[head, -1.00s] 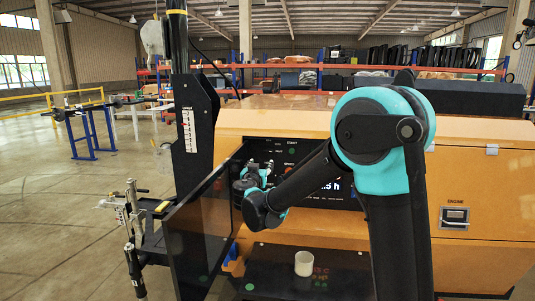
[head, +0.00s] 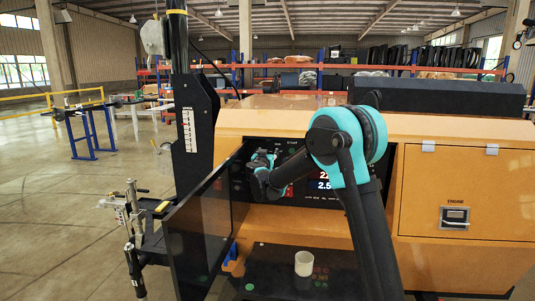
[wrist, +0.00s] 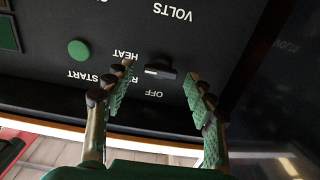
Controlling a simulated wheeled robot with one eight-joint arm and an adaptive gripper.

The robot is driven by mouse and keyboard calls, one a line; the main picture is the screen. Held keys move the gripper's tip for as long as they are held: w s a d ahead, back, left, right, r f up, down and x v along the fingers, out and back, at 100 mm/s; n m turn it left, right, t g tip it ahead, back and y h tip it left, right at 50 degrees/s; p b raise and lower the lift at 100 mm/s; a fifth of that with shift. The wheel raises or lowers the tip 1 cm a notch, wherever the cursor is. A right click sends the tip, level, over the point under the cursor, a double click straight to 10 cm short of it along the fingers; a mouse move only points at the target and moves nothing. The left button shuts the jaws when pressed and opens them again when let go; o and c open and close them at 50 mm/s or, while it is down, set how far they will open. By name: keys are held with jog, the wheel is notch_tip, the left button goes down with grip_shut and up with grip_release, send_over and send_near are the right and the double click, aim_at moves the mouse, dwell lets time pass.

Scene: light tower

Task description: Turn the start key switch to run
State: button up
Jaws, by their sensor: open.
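The start key switch (wrist: 160,72) is a small dark knob with a pale mark on its left end in the wrist view, where the panel lettering appears upside down. The labels OFF, HEAT and a partly hidden one starting with R lie around it. My gripper (wrist: 158,80) is open, its green-padded fingers on either side of the knob, with a gap on each side. Whether the fingertips are level with the knob in depth is unclear. In the head view, my gripper (head: 262,159) is at the upper left of the control panel, and my arm hides the switch.
A green button (wrist: 79,51) sits left of the switch in the wrist view. The open dark panel door (head: 200,235) stands left of the panel. A white cup (head: 304,263) stands on the dark ledge below. A black mast (head: 192,130) rises at the left.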

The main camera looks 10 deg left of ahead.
jog(key=c, duration=1.2)
jog(key=shift+o, duration=0.2)
jog(key=shift+n, duration=0.3)
jog(key=shift+a+f+n, duration=0.1)
jog(key=shift+a+n, duration=0.05)
jog(key=shift+n, duration=3.85)
jog(key=o, duration=1.2)
jog(key=shift+c, duration=0.2)
